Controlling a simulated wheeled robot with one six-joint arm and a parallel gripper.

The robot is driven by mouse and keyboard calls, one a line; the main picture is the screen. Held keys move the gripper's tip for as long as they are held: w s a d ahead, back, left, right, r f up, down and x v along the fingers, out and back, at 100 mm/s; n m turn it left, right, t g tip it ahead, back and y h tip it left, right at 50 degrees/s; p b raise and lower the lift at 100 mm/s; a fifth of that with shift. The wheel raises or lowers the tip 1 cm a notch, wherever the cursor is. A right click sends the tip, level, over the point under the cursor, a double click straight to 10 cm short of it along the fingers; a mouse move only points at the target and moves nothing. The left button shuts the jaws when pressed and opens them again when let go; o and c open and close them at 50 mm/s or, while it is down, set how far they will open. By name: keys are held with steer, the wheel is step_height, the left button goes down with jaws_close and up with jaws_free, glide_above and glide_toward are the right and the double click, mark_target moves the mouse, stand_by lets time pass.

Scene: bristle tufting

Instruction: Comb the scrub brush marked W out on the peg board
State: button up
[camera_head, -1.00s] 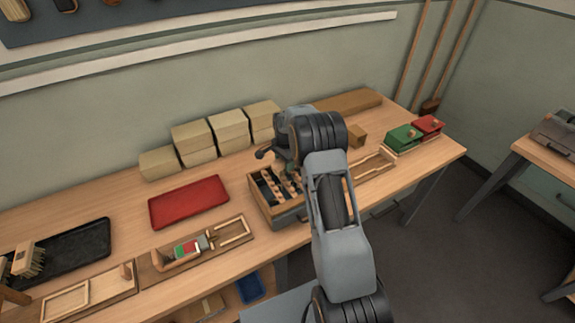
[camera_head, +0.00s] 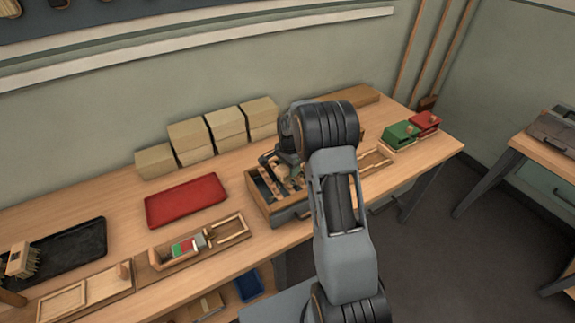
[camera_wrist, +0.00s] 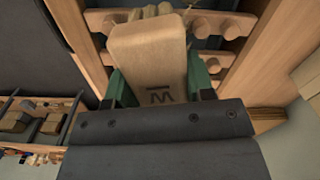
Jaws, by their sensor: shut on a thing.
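The scrub brush marked W (camera_wrist: 150,55) fills the middle of the wrist view, a pale wooden block with a dark, upside-down W. My gripper (camera_wrist: 158,88) is shut on it, with a green fingertip on each side. Some of its bristles show at the block's far end, close to the pegs. The peg board (camera_wrist: 215,27) has wooden rails with rounded pegs, just beyond and beside the brush. I cannot tell whether bristles and pegs touch. In the head view, my arm hides the brush, and my gripper is over the wooden box with dark slots (camera_head: 262,200).
A red tray (camera_head: 186,200) and several tan blocks (camera_head: 195,135) lie left and behind. A wooden jig with red and green pieces (camera_head: 190,247) is in front. A black tray (camera_head: 75,250) is at far left. Green (camera_head: 400,133) and red (camera_head: 425,122) boxes stand right.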

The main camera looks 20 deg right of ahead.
steer(key=shift+w+a, duration=0.15)
steer(key=shift+w, duration=1.1)
steer(key=shift+w+a, duration=0.15)
steer(key=shift+w, duration=1.1)
steer(key=shift+s+d+f+b, duration=0.15)
steer(key=shift+s+b, duration=0.2)
steer(key=shift+s, duration=0.7)
steer(key=shift+s+d+r+b, duration=0.1)
steer(key=shift+s+b, duration=0.25)
steer(key=shift+s, duration=0.65)
steer(key=shift+w+b, duration=0.1)
steer(key=shift+b, duration=0.3)
steer(key=shift+s, duration=2)
steer(key=w, duration=0.8)
steer(key=shift+a, duration=0.25)
